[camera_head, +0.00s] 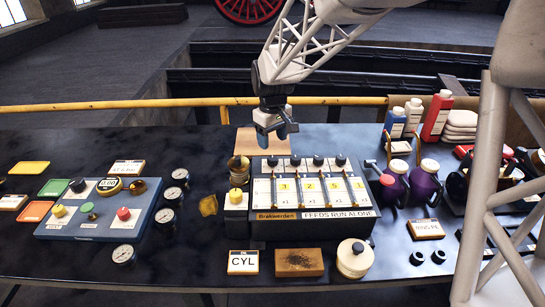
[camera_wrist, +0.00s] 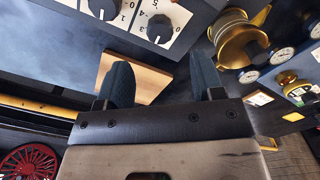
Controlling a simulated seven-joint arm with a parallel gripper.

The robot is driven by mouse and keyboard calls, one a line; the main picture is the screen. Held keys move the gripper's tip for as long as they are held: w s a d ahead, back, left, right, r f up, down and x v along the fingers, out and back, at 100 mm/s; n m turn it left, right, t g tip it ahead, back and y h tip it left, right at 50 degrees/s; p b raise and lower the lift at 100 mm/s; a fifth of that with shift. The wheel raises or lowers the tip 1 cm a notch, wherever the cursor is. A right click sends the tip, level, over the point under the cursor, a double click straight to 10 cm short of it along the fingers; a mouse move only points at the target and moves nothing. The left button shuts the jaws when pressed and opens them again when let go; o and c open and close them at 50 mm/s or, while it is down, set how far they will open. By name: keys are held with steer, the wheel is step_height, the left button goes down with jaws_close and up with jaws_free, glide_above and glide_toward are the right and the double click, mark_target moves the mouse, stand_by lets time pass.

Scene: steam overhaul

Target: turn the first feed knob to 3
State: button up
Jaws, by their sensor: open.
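The feed box (camera_head: 312,228) stands mid-bench, with a row of dark knobs along its far edge above windows reading 3, 2, 5 and 1. The first feed knob (camera_head: 272,161) is at the left end of the row. In the wrist view, the end knob (camera_wrist: 160,28) is round and black with a white pointer line on a white plate; its pointer's reading is unclear. A second knob (camera_wrist: 104,6) is cut by the frame edge. My gripper (camera_head: 276,134) is above and just behind the first knob, open and empty. Its two fingers (camera_wrist: 162,78) are apart, not touching the knob.
A brass cup (camera_head: 238,167) stands close left of the box; it also shows in the wrist view (camera_wrist: 238,38). A wooden board (camera_head: 247,143) lies behind. Purple jugs (camera_head: 424,180) stand right, and a blue control panel (camera_head: 95,210) with gauges lies left.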

mark_target(273, 158)
steer(key=shift+f, duration=3.6)
steer(key=shift+c, duration=0.2)
steer(key=c, duration=0.9)
steer(key=shift+m, duration=0.4)
steer(key=m, duration=0.8)
steer(key=shift+m, duration=0.4)
